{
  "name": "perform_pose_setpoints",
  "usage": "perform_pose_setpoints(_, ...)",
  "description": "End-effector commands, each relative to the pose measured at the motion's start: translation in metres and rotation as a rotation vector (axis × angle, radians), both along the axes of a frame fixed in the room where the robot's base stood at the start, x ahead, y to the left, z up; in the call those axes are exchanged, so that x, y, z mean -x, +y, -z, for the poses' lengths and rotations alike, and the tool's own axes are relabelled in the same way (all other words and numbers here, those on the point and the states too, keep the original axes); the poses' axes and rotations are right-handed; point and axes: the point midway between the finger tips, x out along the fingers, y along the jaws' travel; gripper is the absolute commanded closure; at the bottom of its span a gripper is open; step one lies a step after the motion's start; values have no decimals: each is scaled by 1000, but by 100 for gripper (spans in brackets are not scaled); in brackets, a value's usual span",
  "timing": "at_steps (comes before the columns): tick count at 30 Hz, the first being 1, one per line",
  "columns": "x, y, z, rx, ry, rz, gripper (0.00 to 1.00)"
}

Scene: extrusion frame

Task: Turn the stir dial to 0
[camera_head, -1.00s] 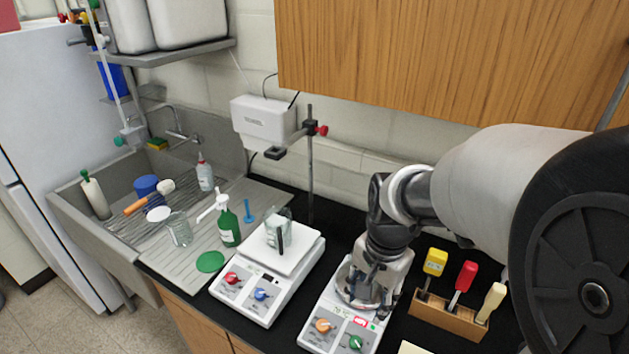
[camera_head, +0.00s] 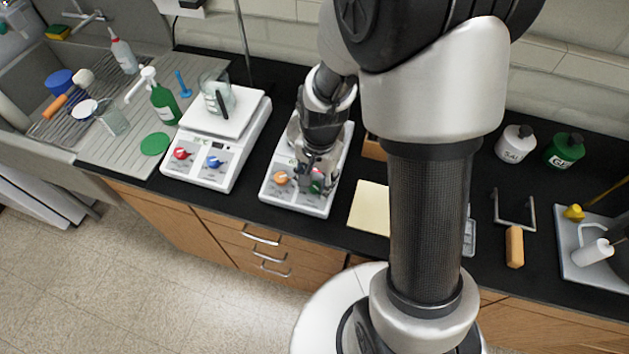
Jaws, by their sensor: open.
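A white hot plate (camera_head: 302,204) stands on the black counter with an orange dial (camera_head: 281,178) and a green dial (camera_head: 316,188) on its front panel. My gripper (camera_head: 317,180) is open and points down at the green dial, its fingers close around or just above it. I cannot tell whether they touch it. The gripper partly hides the green dial and the plate's top. A second white hot plate (camera_head: 228,164) to the left has a red dial (camera_head: 182,154) and a blue dial (camera_head: 215,162). The dial labels and settings are too small to read.
A glass beaker (camera_head: 217,97) stands on the left hot plate.

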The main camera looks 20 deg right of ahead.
Motion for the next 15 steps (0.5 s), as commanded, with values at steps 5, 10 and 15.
perform_pose_setpoints(5,0,0,10,1,1,0,56)
perform_pose_setpoints(10,0,0,11,0,0,0,56)
perform_pose_setpoints(15,0,0,11,0,0,0,61)
